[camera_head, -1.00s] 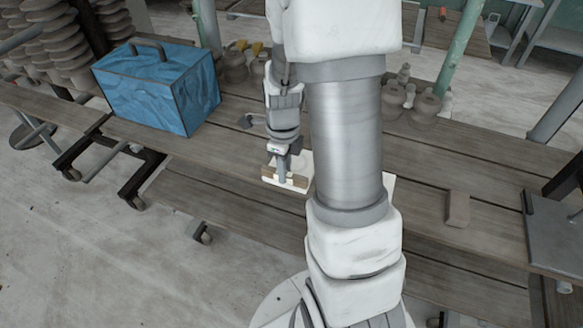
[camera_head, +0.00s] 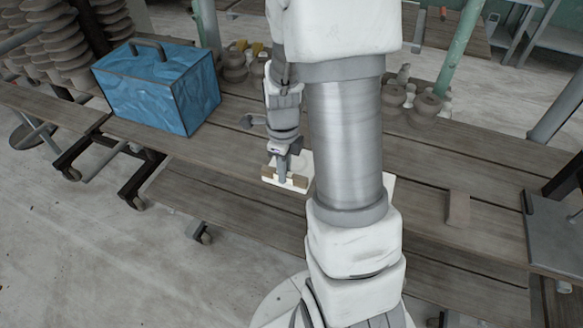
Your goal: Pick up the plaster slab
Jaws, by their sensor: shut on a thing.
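The plaster slab (camera_head: 302,162) is a pale, flat piece on the wooden bench, mostly hidden behind my arm. A white corner shows on the far side of the arm. A tan, block-like strip lies along its near left edge; I cannot tell whether it is part of the slab. My gripper (camera_head: 284,176) points down at this edge and is shut on it, with tan showing on both sides of the fingers. I cannot tell whether the slab is clear of the bench.
A blue box with a handle (camera_head: 158,88) stands on the bench to the left. Small clay pots (camera_head: 424,106) stand at the back right. A flat tan piece (camera_head: 458,209) and a grey board (camera_head: 557,235) lie to the right. Bare planks lie between.

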